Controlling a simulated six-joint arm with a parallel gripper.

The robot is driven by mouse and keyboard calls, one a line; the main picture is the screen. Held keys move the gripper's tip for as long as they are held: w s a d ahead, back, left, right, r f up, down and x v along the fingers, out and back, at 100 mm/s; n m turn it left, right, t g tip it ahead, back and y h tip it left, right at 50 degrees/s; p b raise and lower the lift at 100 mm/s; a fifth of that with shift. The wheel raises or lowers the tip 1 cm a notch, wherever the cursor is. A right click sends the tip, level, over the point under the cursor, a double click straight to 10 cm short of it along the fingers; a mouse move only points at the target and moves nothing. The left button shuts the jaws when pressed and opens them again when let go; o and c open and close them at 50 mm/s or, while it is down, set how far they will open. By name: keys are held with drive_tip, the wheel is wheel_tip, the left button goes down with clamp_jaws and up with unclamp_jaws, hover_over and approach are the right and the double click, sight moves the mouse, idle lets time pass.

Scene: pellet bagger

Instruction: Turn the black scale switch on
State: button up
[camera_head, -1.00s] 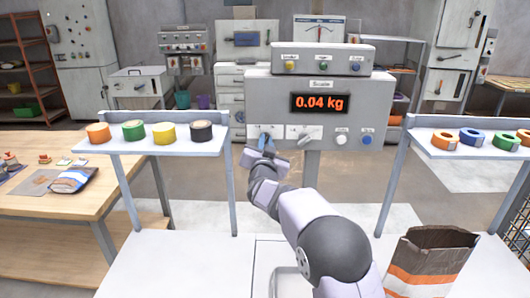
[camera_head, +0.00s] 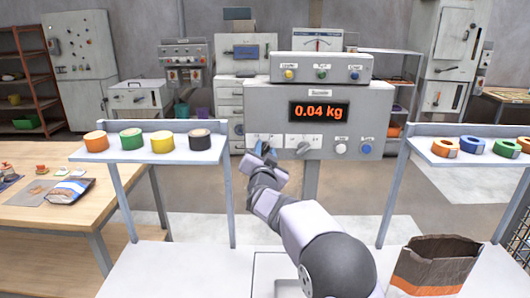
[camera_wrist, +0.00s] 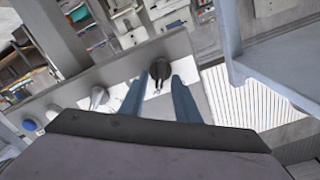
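The grey scale panel (camera_head: 262,105) stands ahead, its display (camera_head: 319,111) reading 0.04 kg in red. The black scale switch (camera_wrist: 159,69) is a dark knob on a white plate, near the panel's left end in the head view. My gripper (camera_wrist: 160,80) is at the switch, its two blue fingers apart with the knob between their tips. I cannot tell whether either finger touches it. In the head view my gripper (camera_head: 264,150) covers most of the switch.
A grey knob (camera_head: 304,147), a white button (camera_head: 340,149) and a blue button (camera_head: 366,148) sit along the panel to the right. Shelves with tape rolls flank the arm at left (camera_head: 180,157) and right. An open paper bag (camera_head: 435,262) stands at the lower right.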

drive_tip(key=shift+s, duration=0.15)
drive_tip(key=shift+s+f+b, duration=0.1)
drive_tip(key=shift+s+b, duration=0.35)
drive_tip(key=shift+s, duration=0.15)
drive_tip(key=shift+s+b, duration=1)
drive_tip(key=shift+s, duration=1.95)
